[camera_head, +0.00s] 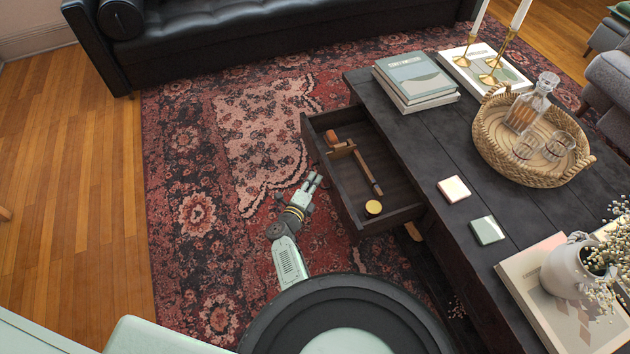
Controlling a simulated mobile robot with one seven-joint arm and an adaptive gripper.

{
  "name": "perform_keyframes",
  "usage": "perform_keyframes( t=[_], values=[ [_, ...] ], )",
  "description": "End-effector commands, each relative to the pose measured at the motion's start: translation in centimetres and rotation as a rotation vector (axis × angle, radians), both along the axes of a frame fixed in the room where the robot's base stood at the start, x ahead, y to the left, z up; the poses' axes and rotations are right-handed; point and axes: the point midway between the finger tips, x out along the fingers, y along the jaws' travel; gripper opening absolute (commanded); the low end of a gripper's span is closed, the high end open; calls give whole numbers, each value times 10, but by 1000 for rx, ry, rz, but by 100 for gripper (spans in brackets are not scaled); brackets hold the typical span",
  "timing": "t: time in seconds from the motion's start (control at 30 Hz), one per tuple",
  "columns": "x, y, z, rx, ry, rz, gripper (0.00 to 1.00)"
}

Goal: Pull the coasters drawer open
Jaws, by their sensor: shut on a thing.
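The dark wooden drawer (336,185) sticks out from the left side of the low black table (425,140) and stands open. Inside it lie a brown wooden tool-like object (366,171) and a small round yellow-topped item (373,207). My gripper (314,180) is at the middle of the drawer's outer front, its fingers shut at the drawer's pull. The pull itself is hidden from this view. Two square coasters, one pale (454,189) and one green and white (487,230), lie on the tabletop.
Books (415,78), a woven tray (485,150) with a decanter and glasses, candlesticks (492,75) and a white vase (570,268) stand on the table. A black sofa (230,35) is at the back. The patterned rug (185,190) left of the drawer is clear.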

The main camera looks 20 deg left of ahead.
Motion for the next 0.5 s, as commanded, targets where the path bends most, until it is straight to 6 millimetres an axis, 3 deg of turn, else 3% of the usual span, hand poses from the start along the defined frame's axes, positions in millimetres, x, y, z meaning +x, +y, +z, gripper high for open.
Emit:
perform_keyframes(
  t=[0.07, 0.1, 0.37, 0.5],
  values=[
    [0, 0, 0, 0, 0, -1, 0],
    [0, 0, 0, 0, 0, -1, 10],
    [0, 0, 0, 0, 0, 0, 28],
    [0, 0, 0, 1, 0, 0, 30]
  ],
)
